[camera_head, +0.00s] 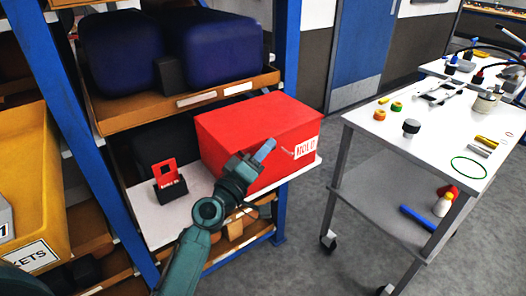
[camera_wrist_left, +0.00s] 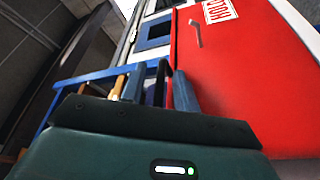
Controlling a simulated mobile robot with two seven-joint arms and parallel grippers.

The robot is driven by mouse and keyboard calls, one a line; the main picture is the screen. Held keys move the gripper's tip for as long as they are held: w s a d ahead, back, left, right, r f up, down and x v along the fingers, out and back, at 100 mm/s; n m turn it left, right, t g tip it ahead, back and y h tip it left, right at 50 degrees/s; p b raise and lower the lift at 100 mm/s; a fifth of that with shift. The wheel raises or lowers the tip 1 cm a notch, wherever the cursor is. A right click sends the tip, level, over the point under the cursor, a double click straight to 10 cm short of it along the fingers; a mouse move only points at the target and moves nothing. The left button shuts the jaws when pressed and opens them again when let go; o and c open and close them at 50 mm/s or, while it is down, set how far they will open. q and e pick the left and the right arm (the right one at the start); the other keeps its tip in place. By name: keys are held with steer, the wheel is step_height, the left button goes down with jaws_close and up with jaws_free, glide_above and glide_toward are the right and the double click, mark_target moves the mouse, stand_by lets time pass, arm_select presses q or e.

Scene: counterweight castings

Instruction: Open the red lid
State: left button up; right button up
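A red box (camera_head: 258,128) sits on a white shelf of the rack. Its front carries a white HOLD label (camera_head: 306,148) and a small light handle (camera_head: 288,153). I cannot make out a seam that marks off the lid. My left gripper (camera_head: 260,153) is in front of the red front, left of the handle, and hides part of it. The handle (camera_wrist_left: 196,33) and label (camera_wrist_left: 219,11) lie beyond the fingertips there. My right gripper is not in view.
A black holder with a red card (camera_head: 166,178) stands left of the box. A blue rack post (camera_head: 284,60) rises behind it. Dark blue bins (camera_head: 215,50) fill the shelf above. A white cart (camera_head: 420,140) with small parts stands right, with open floor between.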

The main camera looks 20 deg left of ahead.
arm_select(q)
steer(key=shift+c, duration=0.5)
jaws_close()
